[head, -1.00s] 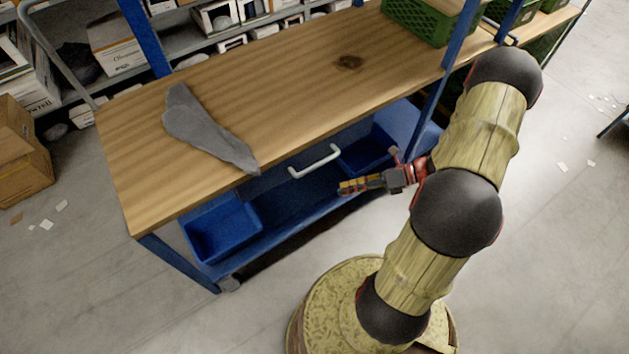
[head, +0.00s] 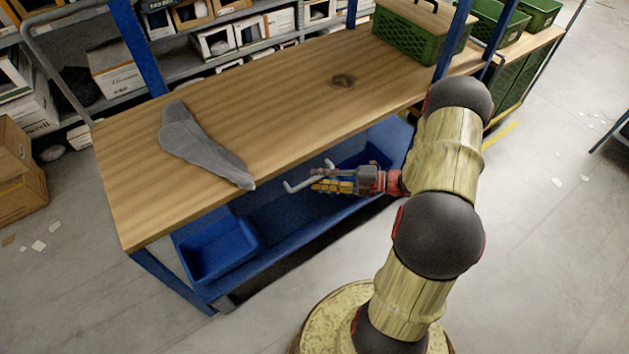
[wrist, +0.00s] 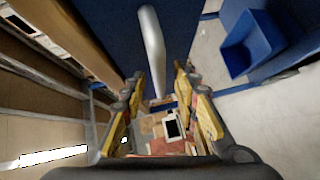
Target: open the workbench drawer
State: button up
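The workbench (head: 280,110) has a wooden top and a blue frame. Under its front edge a dark blue drawer front (wrist: 115,25) carries a pale bar handle (head: 300,184). In the wrist view the handle (wrist: 152,50) runs from the top toward the space between my fingers. My gripper (head: 318,186) is at the handle in the head view and hides part of it. In the wrist view my gripper (wrist: 160,98) is open, its yellow-padded fingers apart on either side of the handle's near end. I cannot tell whether either finger touches it. The drawer looks closed.
A grey cloth (head: 200,147) lies on the bench top, its corner at the front edge. A blue bin (head: 218,250) sits on the lower shelf. A green crate (head: 415,40) stands at the back right. The floor in front is clear.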

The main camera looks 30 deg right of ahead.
jog(key=shift+x, duration=1.05)
jog(key=shift+c, duration=1.2)
grip_shut()
